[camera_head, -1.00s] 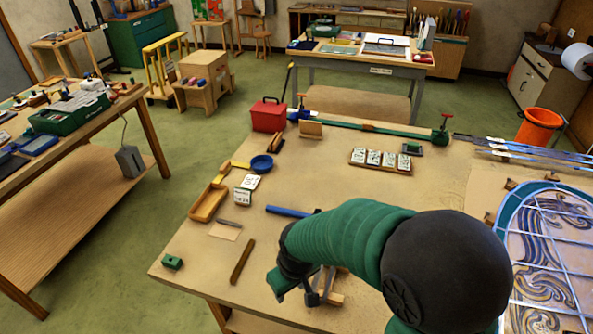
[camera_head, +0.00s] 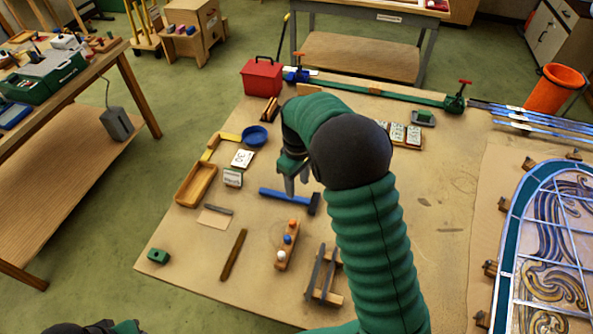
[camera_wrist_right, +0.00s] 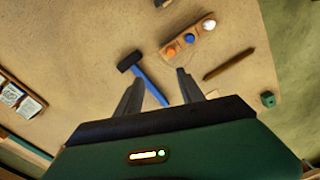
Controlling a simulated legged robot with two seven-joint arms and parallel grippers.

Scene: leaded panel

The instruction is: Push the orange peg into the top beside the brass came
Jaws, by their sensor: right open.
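The orange peg (camera_head: 293,222) stands in a small wooden block (camera_head: 286,246) with a blue peg and a white peg; only its round top shows. It also shows in the right wrist view (camera_wrist_right: 171,54). My right gripper (camera_head: 297,190) is open and empty, above the blue-handled hammer (camera_head: 285,196) and behind the peg block. In the right wrist view its two fingers (camera_wrist_right: 158,78) are spread, with the hammer handle beyond them. The leaded panel (camera_head: 557,245) lies at the right, partly out of frame. I cannot pick out the brass came. My left gripper's fingers are not visible.
A wooden stand with grey tools (camera_head: 325,276) lies near my right arm. A brown stick (camera_head: 233,255), wooden tray (camera_head: 195,184), blue bowl (camera_head: 255,136) and red toolbox (camera_head: 262,77) are on the left. Bare board lies between my arm and the panel.

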